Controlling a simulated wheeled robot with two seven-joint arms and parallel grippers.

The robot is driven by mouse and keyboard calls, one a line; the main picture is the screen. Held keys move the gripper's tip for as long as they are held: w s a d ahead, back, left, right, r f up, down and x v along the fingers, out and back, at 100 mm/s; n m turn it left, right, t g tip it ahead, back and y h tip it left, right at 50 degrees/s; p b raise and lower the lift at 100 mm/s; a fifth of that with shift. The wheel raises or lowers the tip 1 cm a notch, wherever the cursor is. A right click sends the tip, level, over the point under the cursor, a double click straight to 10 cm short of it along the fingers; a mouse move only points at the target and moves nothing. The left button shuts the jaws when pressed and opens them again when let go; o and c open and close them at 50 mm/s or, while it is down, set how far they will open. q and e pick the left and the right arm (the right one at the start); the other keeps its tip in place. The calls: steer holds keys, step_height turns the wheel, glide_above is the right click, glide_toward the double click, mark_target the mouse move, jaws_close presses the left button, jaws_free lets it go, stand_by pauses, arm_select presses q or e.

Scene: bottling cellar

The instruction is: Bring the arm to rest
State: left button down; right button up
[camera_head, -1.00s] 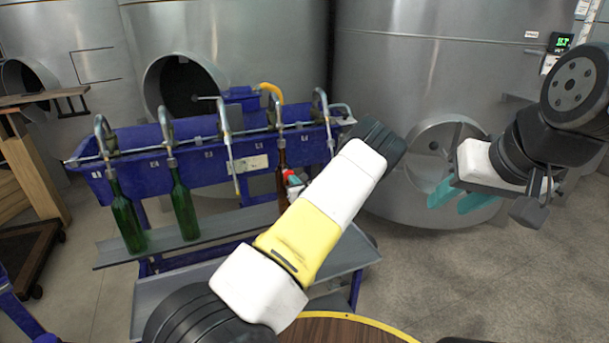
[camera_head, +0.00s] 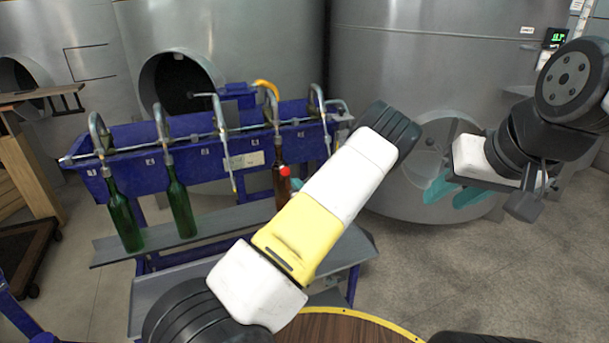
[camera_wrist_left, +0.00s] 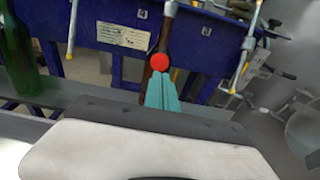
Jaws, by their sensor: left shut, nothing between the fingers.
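My left arm (camera_head: 330,205), white with a yellow band, crosses the middle of the head view and hides its own gripper there. In the left wrist view the left gripper (camera_wrist_left: 161,90) shows as two teal fingers pressed together, with nothing between them. In that picture the fingertips lie just below a round red spot, in front of a brown bottle; I cannot tell whether they touch it. My right gripper (camera_head: 455,191) is at the right of the head view, its two teal fingers apart and empty.
A blue filling rack (camera_head: 140,160) holds two green bottles (camera_head: 181,208) and a brown bottle (camera_head: 281,190) under its spouts. The red spot (camera_head: 285,171) shows on the brown bottle. Steel tanks (camera_head: 420,60) stand behind. A round wooden top (camera_head: 345,328) is at the bottom. Floor is open at right.

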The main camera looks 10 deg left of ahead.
arm_select(q)
steer(key=shift+s+d, duration=0.15)
steer(key=shift+s, duration=0.05)
steer(key=shift+r, duration=0.1)
steer(key=s+a+r+n+g, duration=0.5)
steer(key=s+r+n, duration=0.2)
steer(key=s+n, duration=0.2)
steer(key=s+a+r+n+g, duration=0.5)
steer(key=s+a+r+n, duration=0.15)
steer(key=s+n, duration=0.2)
steer(key=s+d+r+n+t+h, duration=0.1)
steer(key=s+d+r+n+h, duration=0.2)
steer(key=s+d+r, duration=0.2)
steer(key=s+d+r+n+h, duration=0.4)
steer(key=s+d+r, duration=0.1)
steer(key=s, duration=0.5)
steer(key=s+d+r+n+t+h, duration=0.1)
steer(key=s+d+r+n+h, duration=0.3)
steer(key=s+d+r, duration=0.1)
steer(key=s+d, duration=0.1)
steer(key=s, duration=0.1)
steer(key=shift+s+d+t, duration=0.3)
steer(key=shift+s+d, duration=0.05)
steer(key=shift+s, duration=0.05)
